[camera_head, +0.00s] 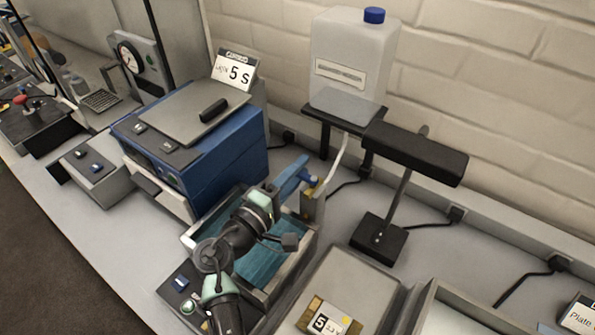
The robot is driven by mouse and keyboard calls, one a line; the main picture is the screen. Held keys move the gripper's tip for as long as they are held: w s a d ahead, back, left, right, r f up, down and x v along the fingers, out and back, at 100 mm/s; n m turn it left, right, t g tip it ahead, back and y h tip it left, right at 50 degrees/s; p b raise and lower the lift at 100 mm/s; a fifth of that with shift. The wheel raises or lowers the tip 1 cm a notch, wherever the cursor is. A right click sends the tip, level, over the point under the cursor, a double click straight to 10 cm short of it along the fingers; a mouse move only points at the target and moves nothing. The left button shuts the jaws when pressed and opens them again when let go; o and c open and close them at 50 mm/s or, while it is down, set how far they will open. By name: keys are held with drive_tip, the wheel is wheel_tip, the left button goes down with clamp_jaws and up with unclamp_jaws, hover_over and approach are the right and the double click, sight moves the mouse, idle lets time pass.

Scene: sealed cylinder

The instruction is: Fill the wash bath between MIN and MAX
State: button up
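The wash bath (311,248) is an open grey-walled tank on the bench, with teal showing inside. My arm crosses over it and hides part of the inside. I cannot make out MIN or MAX marks or the exact liquid level. A translucent bottle (345,75) with a blue cap stands on a raised dark stand behind the bath. A pale tube runs down from it to a small tap-like fitting (312,205) with yellow and blue parts at the bath's back edge. My gripper (299,173), with blue fingers, is at this fitting. I cannot tell whether it touches or grips it.
A blue machine (232,150) with a "5 S" card (234,73) stands left of the bath. A black lamp-like stand (378,238) is to the right. A grey tray (362,280) with a labelled block (325,323) lies in front. A brick wall closes the back.

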drive_tip(key=shift+o, duration=0.4)
drive_tip(key=shift+s+a+f, duration=0.1)
drive_tip(key=shift+s+a, duration=0.05)
drive_tip(key=shift+s, duration=0.1)
drive_tip(key=b+v, duration=0.2)
drive_tip(key=v, duration=1)
drive_tip(key=shift+s+b, duration=0.2)
drive_tip(key=shift+b, duration=0.2)
